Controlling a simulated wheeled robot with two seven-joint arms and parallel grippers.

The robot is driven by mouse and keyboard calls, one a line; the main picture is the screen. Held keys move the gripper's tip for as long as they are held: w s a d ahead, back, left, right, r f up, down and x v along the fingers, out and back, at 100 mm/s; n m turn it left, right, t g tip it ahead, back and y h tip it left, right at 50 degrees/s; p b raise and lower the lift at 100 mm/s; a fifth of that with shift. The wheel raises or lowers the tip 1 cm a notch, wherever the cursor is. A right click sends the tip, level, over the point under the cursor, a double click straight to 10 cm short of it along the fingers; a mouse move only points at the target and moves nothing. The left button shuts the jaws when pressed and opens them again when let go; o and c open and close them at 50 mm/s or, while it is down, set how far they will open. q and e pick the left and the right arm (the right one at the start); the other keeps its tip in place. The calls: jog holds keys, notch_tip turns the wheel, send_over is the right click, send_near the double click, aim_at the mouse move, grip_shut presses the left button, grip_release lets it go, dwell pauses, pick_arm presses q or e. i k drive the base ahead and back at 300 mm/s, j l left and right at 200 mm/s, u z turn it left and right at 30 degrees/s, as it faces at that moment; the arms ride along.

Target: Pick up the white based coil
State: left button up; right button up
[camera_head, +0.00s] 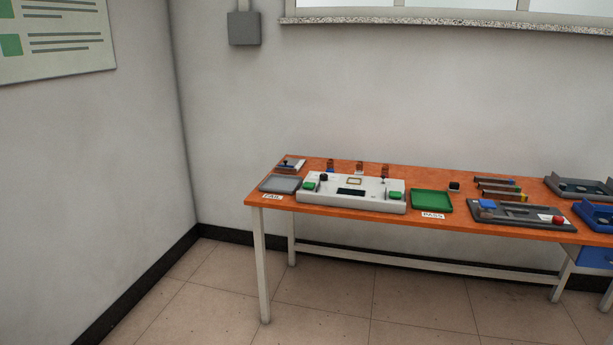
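Several small copper-brown coils stand upright near the back edge of the orange table (330,206), behind the white device. The coil with the white base (360,167) is the middle one. To its left is a coil with a blue base (330,165). To its right is another coil (385,170) with a darker base that is partly hidden by the device's lever. All are small and far off, so fine detail does not show. Neither of my grippers is in view.
The white device (378,203) stands in front of the coils. A grey tray (280,185) marked FAIL is left, a green tray (431,200) marked PASS right. A dark fixture (520,219) is farther right. The floor (330,305) before the table is clear.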

aim_at(358, 171)
jog(key=i+l, duration=0.65)
jog(key=l, duration=0.25)
jog(key=i+l, duration=0.35)
jog(key=l, duration=0.15)
